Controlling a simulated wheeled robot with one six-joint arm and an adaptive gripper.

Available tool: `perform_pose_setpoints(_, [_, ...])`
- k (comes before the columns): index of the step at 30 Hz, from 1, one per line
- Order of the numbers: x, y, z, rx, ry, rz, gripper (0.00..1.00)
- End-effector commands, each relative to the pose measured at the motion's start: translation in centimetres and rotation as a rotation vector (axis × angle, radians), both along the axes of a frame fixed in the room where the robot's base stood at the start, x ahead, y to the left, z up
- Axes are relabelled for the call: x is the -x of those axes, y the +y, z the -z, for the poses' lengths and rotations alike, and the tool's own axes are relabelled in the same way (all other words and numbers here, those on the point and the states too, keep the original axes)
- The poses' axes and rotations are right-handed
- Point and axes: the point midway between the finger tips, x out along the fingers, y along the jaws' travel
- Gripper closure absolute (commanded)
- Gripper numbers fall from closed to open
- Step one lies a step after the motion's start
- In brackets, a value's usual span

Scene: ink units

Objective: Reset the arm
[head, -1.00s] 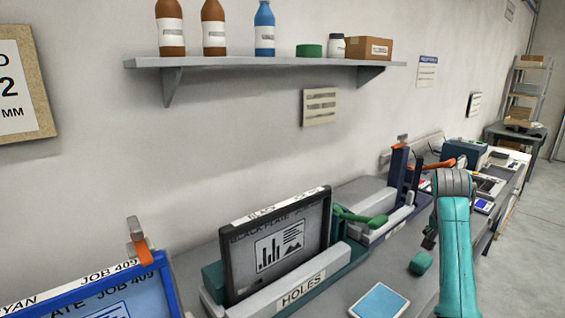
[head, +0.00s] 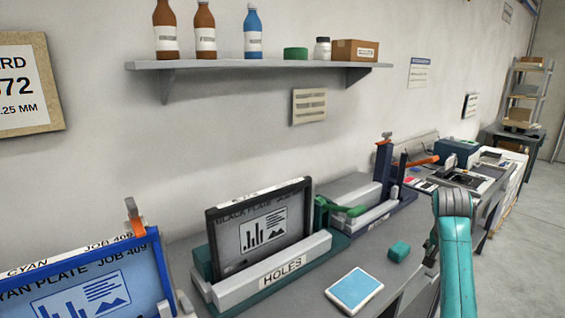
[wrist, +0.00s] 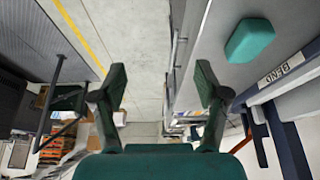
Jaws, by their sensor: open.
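My gripper (wrist: 160,85) is open and empty in the wrist view, its two dark green fingers spread wide with the floor and the bench edge behind them. In the head view my teal arm stands at the right, in front of the bench, and hides most of the gripper. A green block (head: 399,251) lies on the bench just left of my arm; it also shows in the wrist view (wrist: 250,41), to the right of the fingers and apart from them.
The black plate frame (head: 262,228) stands in its unit labelled HOLES. The cyan plate frame (head: 90,285) is at the lower left. A blue pad (head: 355,289) lies on the bench front. A wall shelf (head: 270,66) holds bottles and a box. Open floor (head: 520,220) lies to the right.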

Motion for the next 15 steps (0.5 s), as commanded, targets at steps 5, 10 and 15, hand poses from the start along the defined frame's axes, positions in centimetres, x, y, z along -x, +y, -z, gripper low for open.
perform_pose_setpoints(5, [0.3, 0.8, 3.2, 0.012, -0.013, -0.034, 0.26])
perform_pose_setpoints(10, [0.9, 1.8, 6.9, 0.028, -0.037, -0.075, 0.26])
perform_pose_setpoints(15, [2.2, 3.4, 12.0, 0.049, -0.070, -0.135, 0.26])
